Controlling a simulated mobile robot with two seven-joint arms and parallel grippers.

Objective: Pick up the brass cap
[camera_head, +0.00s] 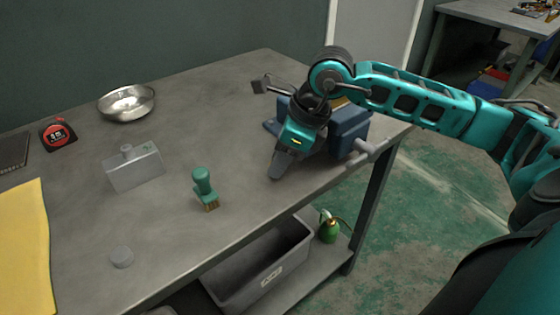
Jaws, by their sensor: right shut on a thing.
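My right gripper (282,163) points down close above the grey workbench (235,95), at the left front of a blue vise (348,125). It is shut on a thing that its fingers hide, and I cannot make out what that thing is. I see no brass cap for certain on the open part of the bench. A small yellowish patch (340,102) shows behind the gripper at the vise, too covered to name. My left gripper is out of view.
Below are a grey bin (262,265) and a green bottle (329,230). The bench middle is clear.

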